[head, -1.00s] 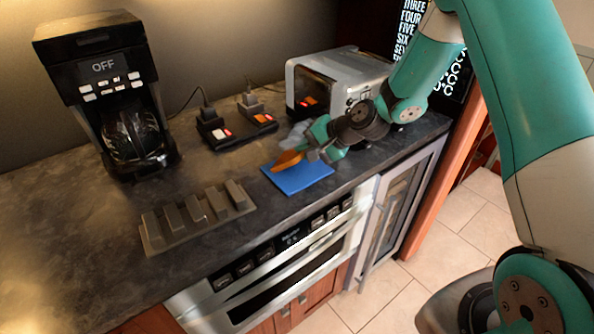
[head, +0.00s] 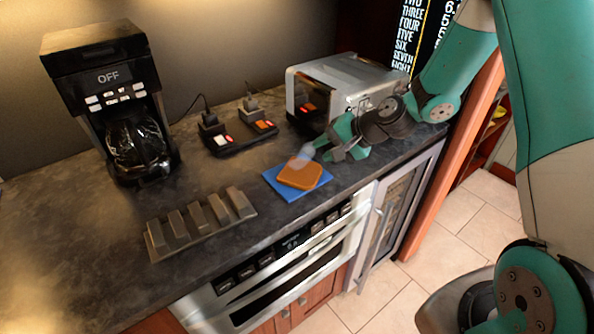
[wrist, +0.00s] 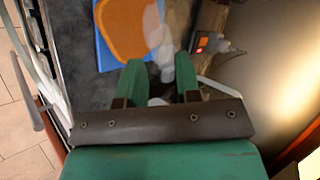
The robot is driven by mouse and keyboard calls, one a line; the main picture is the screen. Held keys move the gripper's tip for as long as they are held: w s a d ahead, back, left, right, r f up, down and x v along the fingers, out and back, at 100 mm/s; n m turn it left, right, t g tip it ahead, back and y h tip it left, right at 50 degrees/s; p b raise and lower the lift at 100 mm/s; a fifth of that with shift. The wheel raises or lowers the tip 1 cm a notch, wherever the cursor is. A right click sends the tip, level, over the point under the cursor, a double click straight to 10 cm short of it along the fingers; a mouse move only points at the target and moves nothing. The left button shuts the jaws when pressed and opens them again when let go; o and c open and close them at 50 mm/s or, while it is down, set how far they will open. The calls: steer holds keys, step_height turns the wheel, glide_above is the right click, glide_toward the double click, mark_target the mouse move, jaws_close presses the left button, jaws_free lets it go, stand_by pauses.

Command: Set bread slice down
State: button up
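An orange-brown bread slice (head: 299,173) lies flat on a blue square mat (head: 278,186) on the counter. Both also show at the top of the wrist view, the bread slice (wrist: 127,28) over the blue mat (wrist: 103,54). My gripper (head: 326,153) is just right of the bread slice, apart from it. In the wrist view the gripper's green fingers (wrist: 160,72) stand apart with no bread between them. A pale, see-through shape is by the fingertips; I cannot tell what it is.
A silver toaster oven (head: 322,82) stands behind my gripper. A coffee maker (head: 108,90) is at the left. A grey block rack (head: 200,222) lies near the counter front, and a power strip (head: 243,139) with plugs lies behind the mat.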

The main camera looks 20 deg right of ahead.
steer(key=shift+s+d+r, duration=0.4)
steer(key=shift+r, duration=0.05)
steer(key=shift+r, duration=0.1)
step_height(320, 180, up, 8)
steer(key=s+d+p, duration=0.1)
steer(key=p, duration=0.5)
steer(key=shift+s+d, duration=0.25)
steer(key=shift+d, duration=0.1)
steer(key=s+a+r+n+g+b, duration=0.3)
steer(key=s+a+r+n+g, duration=0.15)
steer(key=s+a+n, duration=0.4)
steer(key=s+a+r+n+h, duration=0.1)
steer(key=s+n, duration=0.1)
steer(key=s, duration=0.4)
steer(key=s+a+r+n+g+h+b, duration=0.1)
steer(key=s+a+n, duration=0.1)
steer(key=s, duration=0.4)
steer(key=s+a+r+n+g+h+b, duration=0.1)
steer(key=s+r+n, duration=0.1)
steer(key=s, duration=0.4)
steer(key=shift+a+n, duration=0.4)
steer(key=shift+n, duration=0.25)
